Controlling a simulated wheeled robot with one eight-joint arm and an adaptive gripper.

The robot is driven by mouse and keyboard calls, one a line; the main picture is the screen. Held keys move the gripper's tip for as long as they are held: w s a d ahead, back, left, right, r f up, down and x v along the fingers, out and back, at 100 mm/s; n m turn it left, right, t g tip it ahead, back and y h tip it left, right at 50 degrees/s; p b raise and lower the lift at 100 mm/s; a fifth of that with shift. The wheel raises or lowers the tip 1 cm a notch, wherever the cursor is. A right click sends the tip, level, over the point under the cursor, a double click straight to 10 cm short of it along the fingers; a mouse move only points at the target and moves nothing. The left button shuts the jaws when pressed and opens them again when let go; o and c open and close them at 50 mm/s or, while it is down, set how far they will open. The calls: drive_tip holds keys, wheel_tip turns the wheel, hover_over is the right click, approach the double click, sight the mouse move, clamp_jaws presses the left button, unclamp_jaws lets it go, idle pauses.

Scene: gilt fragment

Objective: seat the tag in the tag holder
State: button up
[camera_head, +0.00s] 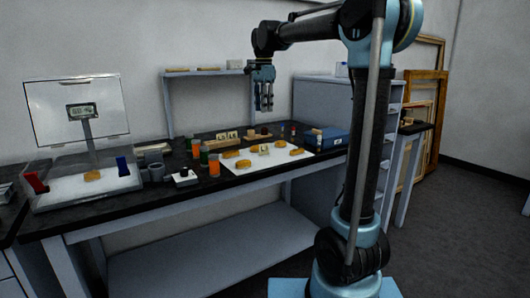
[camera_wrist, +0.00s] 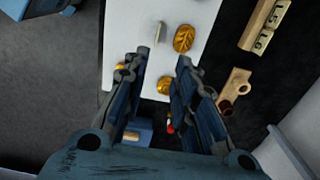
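A small pale tag (camera_head: 265,149) stands on the white sheet among gilt fragments; it also shows in the wrist view (camera_wrist: 160,32), beyond my fingertips. The likely tag holder, a wooden block with marked pale tags (camera_head: 228,136), is behind the sheet, and it shows at the upper right of the wrist view (camera_wrist: 265,24). Whether it has an empty slot is too small to tell. My gripper (camera_head: 264,103) hangs above the back of the table, pointing down, clear of everything. In the wrist view its fingers (camera_wrist: 158,66) are spread apart with nothing between them.
Several gilt fragments (camera_wrist: 184,38) lie on the white sheet (camera_head: 244,163). Orange-topped jars (camera_head: 214,164) stand left, a blue box (camera_head: 325,138) right. A clear case (camera_head: 82,185) with a scale stands far left.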

sight(264, 153)
drive_tip(key=f, duration=1.7)
drive_tip(key=shift+s+d, duration=0.1)
drive_tip(key=shift+s, duration=0.1)
drive_tip(key=shift+r, duration=0.1)
clamp_jaws()
